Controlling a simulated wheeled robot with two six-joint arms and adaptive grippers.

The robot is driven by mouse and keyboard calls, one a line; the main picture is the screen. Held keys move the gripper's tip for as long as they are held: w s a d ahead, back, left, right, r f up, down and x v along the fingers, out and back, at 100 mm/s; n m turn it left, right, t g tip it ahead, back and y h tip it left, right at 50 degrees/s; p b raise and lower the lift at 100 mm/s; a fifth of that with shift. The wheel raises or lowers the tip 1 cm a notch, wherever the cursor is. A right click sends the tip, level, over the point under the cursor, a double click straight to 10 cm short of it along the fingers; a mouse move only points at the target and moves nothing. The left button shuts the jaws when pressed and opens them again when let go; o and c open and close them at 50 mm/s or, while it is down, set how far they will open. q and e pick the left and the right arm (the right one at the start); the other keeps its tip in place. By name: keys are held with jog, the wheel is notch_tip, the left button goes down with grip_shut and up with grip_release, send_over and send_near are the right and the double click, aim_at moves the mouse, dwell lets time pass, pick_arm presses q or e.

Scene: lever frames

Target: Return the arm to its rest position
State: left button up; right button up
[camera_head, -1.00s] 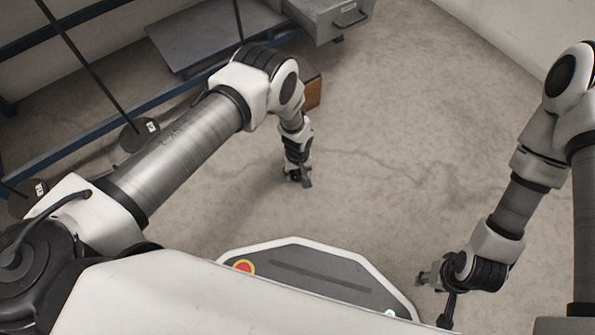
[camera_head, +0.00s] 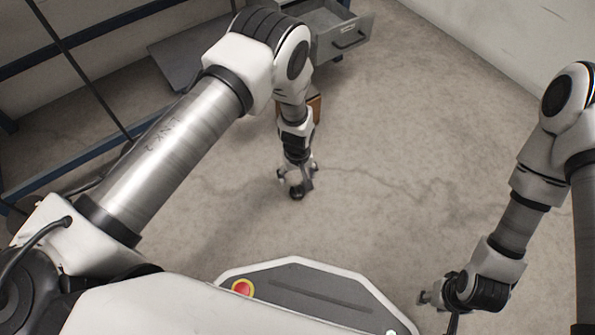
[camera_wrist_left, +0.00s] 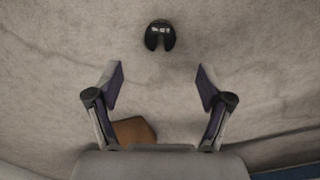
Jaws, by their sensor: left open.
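My left arm comes in from the left in the head view and bends down over the floor. My left gripper (camera_head: 297,186) hangs above bare concrete with its fingers apart. In the left wrist view the left gripper (camera_wrist_left: 160,84) is open with nothing between its fingers. My right gripper (camera_head: 432,298) is at the lower right, beside the front of my base. It is small and turned sideways, so its opening cannot be made out.
A grey cabinet with a pulled-out drawer (camera_head: 343,38) stands at the back. A brown box (camera_head: 315,108) is partly behind my left arm. A blue frame (camera_head: 75,157) runs along the left. A small dark object (camera_wrist_left: 160,36) lies beyond the left fingertips. The floor between the arms is clear.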

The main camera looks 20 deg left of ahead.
pick_arm(q)
notch_tip(320, 180, up, 2)
jog(key=shift+r, duration=0.1)
